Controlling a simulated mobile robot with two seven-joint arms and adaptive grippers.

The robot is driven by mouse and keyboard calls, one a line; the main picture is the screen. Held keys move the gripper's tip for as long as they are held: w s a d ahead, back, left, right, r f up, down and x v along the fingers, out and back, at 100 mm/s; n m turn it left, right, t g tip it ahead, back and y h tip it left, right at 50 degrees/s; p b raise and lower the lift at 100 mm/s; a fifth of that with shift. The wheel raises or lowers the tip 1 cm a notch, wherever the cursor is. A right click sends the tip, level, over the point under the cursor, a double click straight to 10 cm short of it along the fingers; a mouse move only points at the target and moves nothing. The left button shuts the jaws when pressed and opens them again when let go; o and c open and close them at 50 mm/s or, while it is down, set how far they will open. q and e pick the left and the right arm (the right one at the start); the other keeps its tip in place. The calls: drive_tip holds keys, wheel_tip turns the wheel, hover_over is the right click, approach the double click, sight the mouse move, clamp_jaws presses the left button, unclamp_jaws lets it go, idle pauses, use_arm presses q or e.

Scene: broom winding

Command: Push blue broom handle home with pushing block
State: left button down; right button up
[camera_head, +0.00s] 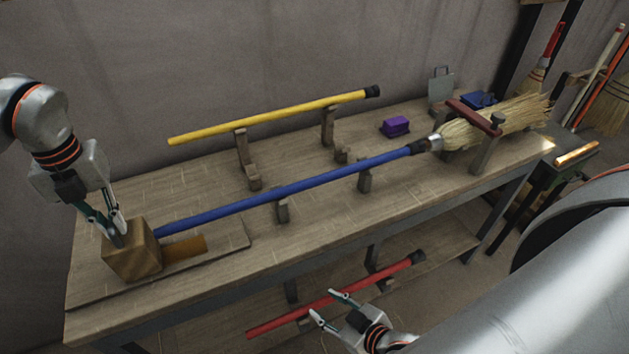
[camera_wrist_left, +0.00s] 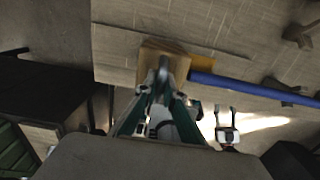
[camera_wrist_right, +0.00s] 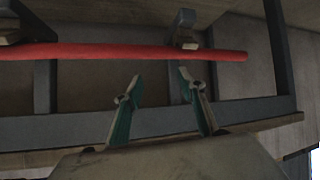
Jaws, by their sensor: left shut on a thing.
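The blue broom handle (camera_head: 290,190) lies across low wooden supports on the bench. Its far dark end meets the metal socket of the straw broom head (camera_head: 515,115), which sits in a wooden clamp. The wooden pushing block (camera_head: 131,250) stands at the handle's near left end; in the left wrist view the block (camera_wrist_left: 150,55) is close to the handle (camera_wrist_left: 250,88), and I cannot tell if they touch. My left gripper (camera_head: 118,238) is shut on the block's top. My right gripper (camera_head: 325,305) is open and empty, in front of the bench's front edge, near the lower shelf.
A yellow handle (camera_head: 270,116) rests on taller supports behind the blue one. A red handle (camera_head: 340,297) lies on supports on the lower shelf. A brown strip (camera_head: 186,247) lies beside the block. A purple block (camera_head: 395,127) sits at the back.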

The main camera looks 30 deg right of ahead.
use_arm(q)
drive_tip(key=shift+d, duration=1.4)
drive_tip(key=shift+s+d, duration=0.15)
drive_tip(key=shift+d, duration=0.1)
drive_tip(key=c, duration=2)
unclamp_jaws()
drive_tip(key=shift+c, duration=0.2)
drive_tip(key=o, duration=0.5)
drive_tip(key=shift+d, duration=0.2)
drive_tip(key=shift+a, duration=0.1)
drive_tip(key=shift+a, duration=0.2)
